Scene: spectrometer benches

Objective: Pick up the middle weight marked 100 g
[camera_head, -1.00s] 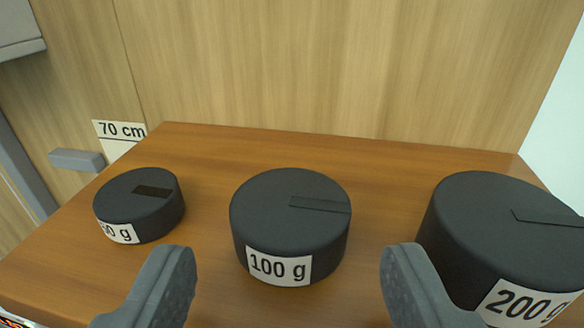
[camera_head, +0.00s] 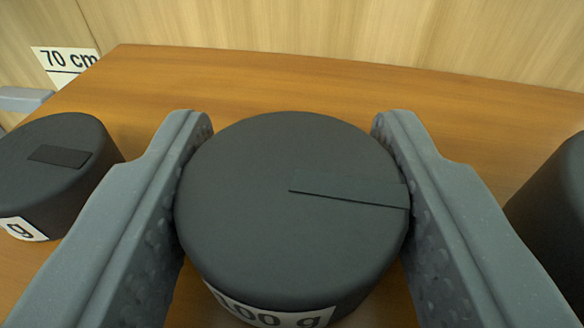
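The 100 g weight (camera_head: 275,190) is a dark grey cylinder with a strip set in its top and a white label low on its front, partly cut off by the lower picture edge. My gripper (camera_head: 292,130) has one finger along each side of it. I see no gap between the fingers and its sides, and the gripper looks shut on it. Whether its underside touches the bench is hidden.
A smaller weight (camera_head: 50,165) stands close outside my left finger. A larger dark weight (camera_head: 560,205) is partly in view at the right. The wooden bench top (camera_head: 300,75) is clear behind them. A 70 cm sign (camera_head: 65,60) is at the back left.

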